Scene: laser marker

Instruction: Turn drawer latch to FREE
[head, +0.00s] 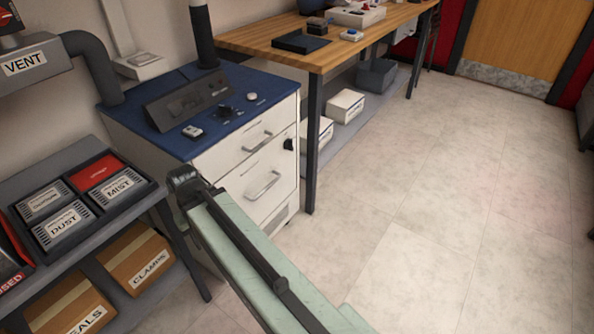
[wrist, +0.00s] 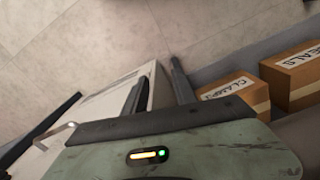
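The white drawer cabinet (head: 255,180) with a blue top stands in the middle left of the head view. A small black part (head: 289,144), which looks like the drawer latch, sits at the right edge of its front, beside the upper drawer. Its setting and any label are too small to read. The drawers look shut, with metal handles (head: 263,186). My gripper (head: 184,180) is the dark end of my pale green arm, in front of the cabinet's left part and apart from the latch. The wrist view shows part of the cabinet (wrist: 45,155), but no latch.
A left shelf holds labelled bins (head: 65,222), with cardboard boxes (head: 135,256) beneath. A control panel (head: 188,103) stands on the cabinet. A wooden workbench (head: 330,45) stands behind right, its dark leg (head: 313,145) near the latch side. The floor (head: 440,200) at right is clear.

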